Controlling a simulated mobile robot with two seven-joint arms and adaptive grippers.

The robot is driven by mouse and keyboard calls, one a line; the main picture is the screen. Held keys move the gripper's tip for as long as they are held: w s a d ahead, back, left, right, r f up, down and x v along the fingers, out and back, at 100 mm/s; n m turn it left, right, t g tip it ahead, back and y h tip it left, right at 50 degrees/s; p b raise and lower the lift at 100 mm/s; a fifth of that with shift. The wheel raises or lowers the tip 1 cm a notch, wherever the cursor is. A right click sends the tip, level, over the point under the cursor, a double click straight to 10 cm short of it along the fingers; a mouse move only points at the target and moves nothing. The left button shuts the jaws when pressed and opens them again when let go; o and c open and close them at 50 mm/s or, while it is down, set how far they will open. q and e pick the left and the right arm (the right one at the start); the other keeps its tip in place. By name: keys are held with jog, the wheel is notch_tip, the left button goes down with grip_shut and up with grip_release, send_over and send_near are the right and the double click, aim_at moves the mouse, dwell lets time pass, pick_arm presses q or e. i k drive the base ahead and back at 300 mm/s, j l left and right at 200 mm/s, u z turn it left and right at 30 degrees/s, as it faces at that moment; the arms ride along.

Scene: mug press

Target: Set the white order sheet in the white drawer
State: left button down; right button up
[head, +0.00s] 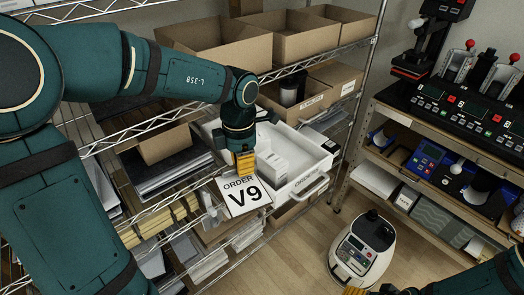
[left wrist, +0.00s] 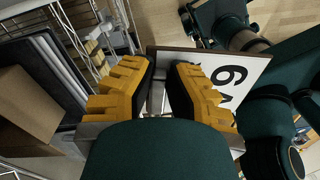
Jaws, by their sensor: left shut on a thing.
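The white order sheet (head: 247,197), printed "ORDER V9", hangs tilted from my left gripper (head: 243,165). My left gripper is shut on its upper edge. In the left wrist view the sheet (left wrist: 230,75) shows partly behind the yellow fingers (left wrist: 165,90). The white drawer (head: 318,158) is pulled out from the rack, with white boxes (head: 272,160) inside. The sheet is in front of the drawer's left part and hides some of it. My right gripper (head: 362,291) shows only as a yellow bit at the bottom edge; its jaws cannot be made out.
The wire rack holds cardboard boxes (head: 290,37) above the drawer and dark trays (head: 165,165) to its left. A white rounded machine (head: 363,248) stands on the floor. A wooden bench with control panels (head: 460,105) is at the right. Some floor between is free.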

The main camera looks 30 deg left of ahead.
aim_at(291, 159)
jog(key=i, duration=1)
